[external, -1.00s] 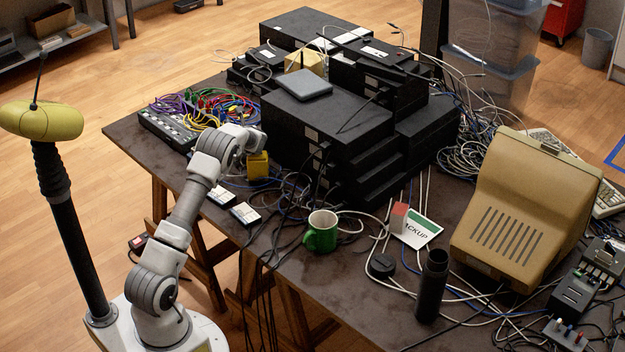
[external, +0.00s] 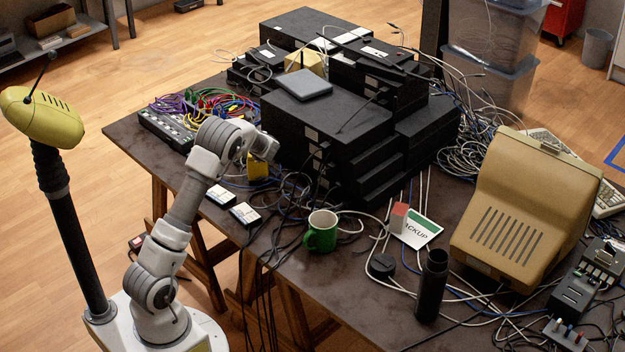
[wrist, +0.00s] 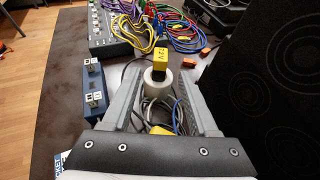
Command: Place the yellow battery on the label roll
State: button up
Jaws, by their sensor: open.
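A yellow battery marked 12V, with a black lower part (wrist: 160,60), shows in the wrist view. It appears to rest upright on the white label roll (wrist: 157,88), with its lower end overlapping the roll's top. My gripper (wrist: 157,90) is open, with one finger on either side of the roll. I see no finger pressing on the battery. In the external view, the end of my arm is above the far-left part of the table, and its fingers are hidden. I cannot make out the roll there.
A yellow block (external: 258,167) stands below my wrist. Black equipment (external: 325,125) is stacked close on the right. A grey power strip (external: 166,128) and coloured cables (wrist: 185,22) lie beyond. A blue box (wrist: 91,88) is left of my gripper. A green mug (external: 321,232) stands nearer the front.

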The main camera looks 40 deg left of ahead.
jog(key=s+d+r+n+g+h, duration=0.1)
jog(key=s+d+r+n+h, duration=0.1)
jog(key=s+d+r+n, duration=0.45)
jog(key=s+d+r+n+h, duration=0.2)
jog(key=s+d+r+n, duration=0.2)
jog(key=s+d+n, duration=0.4)
jog(key=s+d+n+t+h, duration=0.1)
jog(key=s+d+n+h, duration=0.7)
jog(key=s+d, duration=1.2)
jog(key=shift+s+d+t, duration=0.3)
jog(key=shift+d, duration=0.2)
notch_tip(320, 180, up, 17)
jog(key=p, duration=1.7)
jog(key=shift+r, duration=0.2)
